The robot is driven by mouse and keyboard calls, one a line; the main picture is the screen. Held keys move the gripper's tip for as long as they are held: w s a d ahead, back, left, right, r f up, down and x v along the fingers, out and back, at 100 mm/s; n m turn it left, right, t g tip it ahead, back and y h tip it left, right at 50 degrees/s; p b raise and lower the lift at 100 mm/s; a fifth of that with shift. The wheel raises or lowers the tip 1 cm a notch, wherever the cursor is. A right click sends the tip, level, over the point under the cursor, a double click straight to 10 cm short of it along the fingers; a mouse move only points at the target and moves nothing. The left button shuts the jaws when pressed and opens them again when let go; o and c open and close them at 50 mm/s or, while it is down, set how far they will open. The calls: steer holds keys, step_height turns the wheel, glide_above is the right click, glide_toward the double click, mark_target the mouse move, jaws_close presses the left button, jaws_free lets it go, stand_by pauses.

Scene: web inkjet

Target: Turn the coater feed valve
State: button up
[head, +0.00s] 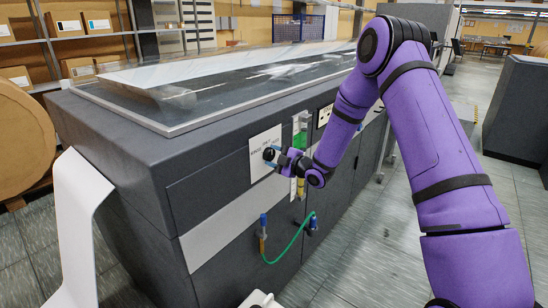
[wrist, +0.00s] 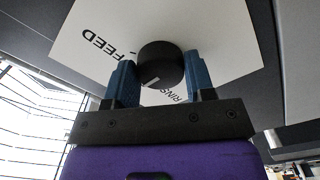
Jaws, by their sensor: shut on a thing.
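The coater feed valve is a round black knob (wrist: 160,64) with a white pointer mark, on a white label plate (wrist: 222,38). The plate carries the words FEED and RINSE in the wrist view. In the head view the plate (head: 265,145) is on the front of the dark grey machine, and the knob (head: 269,154) is partly covered by my gripper. My gripper (wrist: 160,80) has one blue finger on each side of the knob and is shut on it. It also shows in the head view (head: 276,157), reaching in from the right.
The grey machine (head: 150,150) has a glass-topped deck. A green sight tube (head: 300,142) stands just right of the plate. A green hose (head: 290,246) loops between blue-handled fittings below. A paper web (head: 76,225) hangs at the left.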

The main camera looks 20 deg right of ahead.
steer(key=shift+f, duration=0.1)
stand_by(0.3)
steer(key=o, duration=0.9)
steer(key=shift+s+d, duration=0.1)
steer(key=shift+s, duration=0.05)
steer(key=v, duration=1)
steer(key=shift+s+d, duration=0.15)
steer(key=shift+s, duration=0.1)
